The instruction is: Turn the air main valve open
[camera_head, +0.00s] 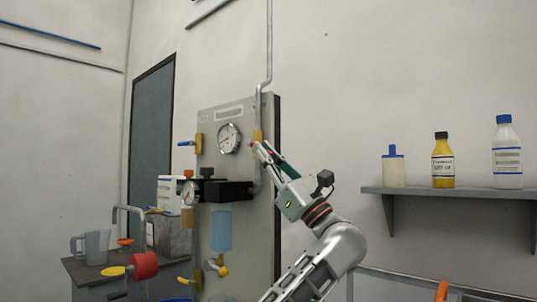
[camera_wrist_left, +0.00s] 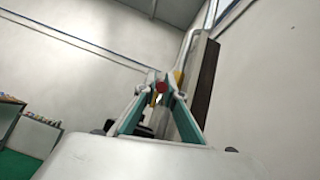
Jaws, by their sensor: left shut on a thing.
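The air main valve shows as a brass body (camera_head: 257,135) on the grey pipe at the upper right edge of the panel. My left gripper (camera_head: 257,148) is at the valve, just below the brass body. In the left wrist view its fingertips (camera_wrist_left: 161,88) close on a small red piece (camera_wrist_left: 161,87), which looks like the valve's handle. Brass (camera_wrist_left: 178,76) shows just behind the right finger there. The fingers hide most of the handle, so its exact angle cannot be told. My right gripper is not in view.
The panel (camera_head: 235,115) carries a round gauge (camera_head: 229,138), a blue-handled valve (camera_head: 187,144), a black block (camera_head: 228,191) and a blue-tinted bowl (camera_head: 221,230). A shelf (camera_head: 450,190) with bottles is at right. A clear jug (camera_head: 94,246) stands on the bench at left.

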